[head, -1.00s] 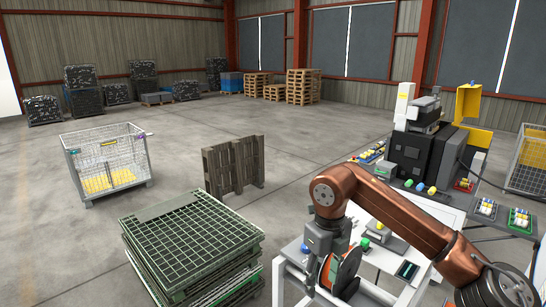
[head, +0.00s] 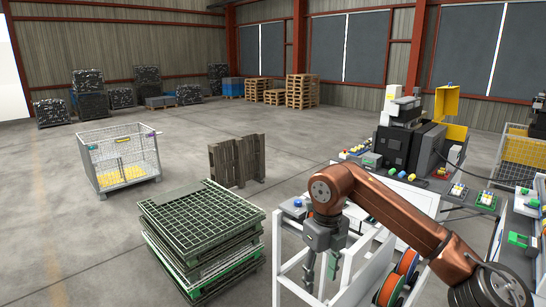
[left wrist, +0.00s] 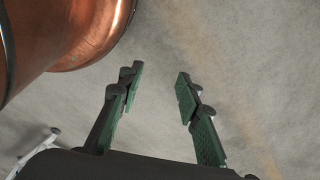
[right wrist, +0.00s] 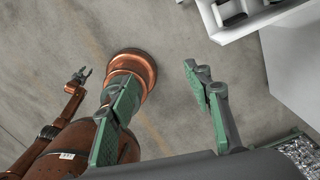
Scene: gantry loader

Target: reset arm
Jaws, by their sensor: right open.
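My right gripper (head: 320,272) hangs fingers down at the end of the copper arm in the head view, in front of a white frame. My left gripper (left wrist: 160,84) is open and empty over bare concrete in the left wrist view. It is out of the head view, but it shows small at the left of the right wrist view (right wrist: 82,76).
The white frame (head: 283,262) with orange spools (head: 388,290) stands close beside my right arm. A stack of green grates (head: 200,225), a wire mesh crate (head: 120,160) and an upright pallet (head: 236,160) stand left. A dark machine (head: 398,150) is behind. Open floor lies further left.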

